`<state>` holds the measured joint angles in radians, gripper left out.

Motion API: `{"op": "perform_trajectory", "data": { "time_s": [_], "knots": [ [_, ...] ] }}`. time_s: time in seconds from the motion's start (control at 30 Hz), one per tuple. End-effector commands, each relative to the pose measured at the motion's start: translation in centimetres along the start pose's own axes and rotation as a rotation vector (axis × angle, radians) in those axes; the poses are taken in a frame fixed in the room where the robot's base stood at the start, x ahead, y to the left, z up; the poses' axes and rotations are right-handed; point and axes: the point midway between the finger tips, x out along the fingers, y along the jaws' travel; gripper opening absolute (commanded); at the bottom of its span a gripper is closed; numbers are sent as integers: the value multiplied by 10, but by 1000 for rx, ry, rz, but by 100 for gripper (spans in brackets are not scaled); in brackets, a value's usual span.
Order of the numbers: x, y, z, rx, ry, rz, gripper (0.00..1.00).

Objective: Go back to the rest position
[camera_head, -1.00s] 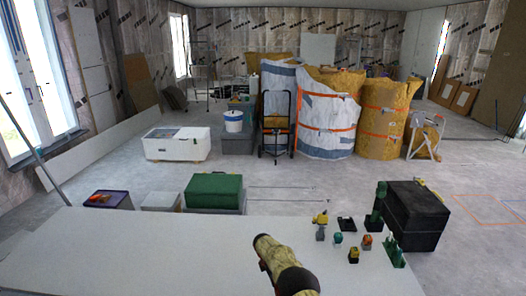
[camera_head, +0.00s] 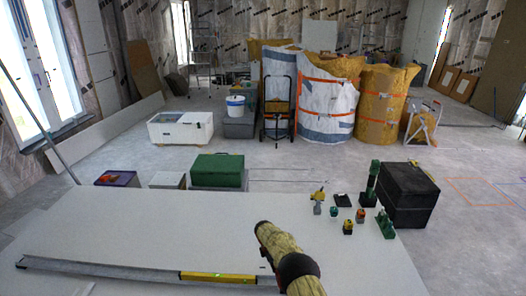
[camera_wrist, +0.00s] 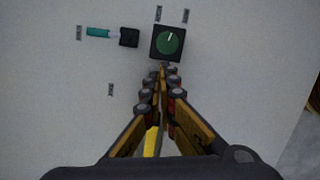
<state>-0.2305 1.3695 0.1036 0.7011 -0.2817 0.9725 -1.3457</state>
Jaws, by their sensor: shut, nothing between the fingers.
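My gripper (camera_wrist: 165,74) shows in the wrist view with its two fingers together at the tips and nothing visible between them. Its tips are just below a black square with a green round face (camera_wrist: 168,43), on or above a pale surface. Whether they touch it I cannot tell. A teal and black tool (camera_wrist: 112,35) lies to the left. A yellow strip (camera_wrist: 152,142) shows between the finger bases. In the head view, my yellow and black arm part (camera_head: 285,258) reaches over the white table (camera_head: 120,230); the fingertips cannot be made out there.
A long grey bar with a yellow part (camera_head: 217,277) lies along the table's near side. Several small tools (camera_head: 348,228) stand at the table's right. A black box (camera_head: 408,195) and green box (camera_head: 217,171) are beyond the table. Open floor lies further back.

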Motion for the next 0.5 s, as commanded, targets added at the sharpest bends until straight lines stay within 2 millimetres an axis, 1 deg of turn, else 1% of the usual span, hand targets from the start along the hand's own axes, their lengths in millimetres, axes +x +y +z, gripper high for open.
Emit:
{"op": "perform_trajectory", "data": {
  "time_s": [0.07, 0.17, 0.37, 0.43, 0.5],
  "knots": [
    [-1, 1, -1, 52, 4, 3, 0],
    [6, -8, -4, 126, 8, -17, 0],
    [33, -50, -12, 283, 7, -100, 0],
    [36, -66, -14, 346, 4, -131, 0],
    [32, -80, -15, 409, 2, -155, 0]
  ]
}}
